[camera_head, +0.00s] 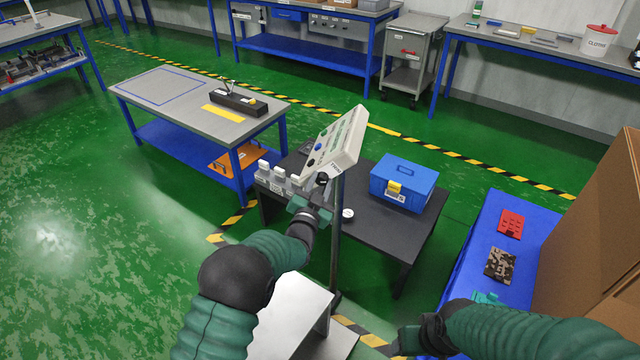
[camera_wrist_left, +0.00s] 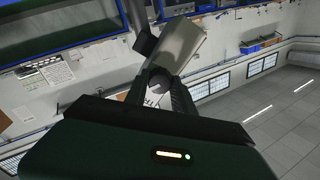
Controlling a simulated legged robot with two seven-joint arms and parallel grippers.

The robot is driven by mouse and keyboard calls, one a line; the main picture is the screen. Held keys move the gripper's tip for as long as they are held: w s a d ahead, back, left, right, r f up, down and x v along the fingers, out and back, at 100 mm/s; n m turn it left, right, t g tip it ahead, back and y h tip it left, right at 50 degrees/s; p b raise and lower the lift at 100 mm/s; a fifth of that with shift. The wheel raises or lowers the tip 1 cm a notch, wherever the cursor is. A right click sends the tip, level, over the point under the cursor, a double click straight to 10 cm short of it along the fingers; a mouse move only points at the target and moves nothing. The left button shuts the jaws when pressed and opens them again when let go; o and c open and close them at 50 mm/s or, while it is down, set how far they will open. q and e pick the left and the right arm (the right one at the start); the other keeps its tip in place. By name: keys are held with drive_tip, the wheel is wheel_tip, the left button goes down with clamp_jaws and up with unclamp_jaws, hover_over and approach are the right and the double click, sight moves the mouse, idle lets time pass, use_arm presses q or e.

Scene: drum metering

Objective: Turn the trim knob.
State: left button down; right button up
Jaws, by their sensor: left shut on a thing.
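A light grey control panel (camera_head: 340,142) stands tilted on a dark post, with several coloured buttons on its face. My left gripper (camera_head: 319,188) is at the panel's lower end, shut on a dark knob. In the left wrist view the round dark knob (camera_wrist_left: 158,79) sits between the two fingers (camera_wrist_left: 158,92), with the panel (camera_wrist_left: 178,45) just behind it. The fingers hide most of the knob in the head view, so its turn angle cannot be told. My right gripper (camera_head: 408,340) is low at the right, and its fingers are too unclear to read.
A black table (camera_head: 390,225) behind the post holds a blue box (camera_head: 404,182) and several white-capped containers. A blue-topped table (camera_head: 515,222) and large cardboard boxes (camera_head: 600,240) stand at the right. A grey workbench (camera_head: 190,95) is at the left. Green floor is clear at the far left.

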use_arm(q)
drive_tip(key=c, duration=1.1)
unclamp_jaws()
drive_tip(key=shift+d, duration=0.1)
drive_tip(key=shift+o, duration=0.2)
drive_tip(key=shift+s, duration=0.1)
drive_tip(key=v, duration=1.6)
drive_tip(key=shift+s, duration=0.35)
drive_tip(key=shift+f, duration=0.15)
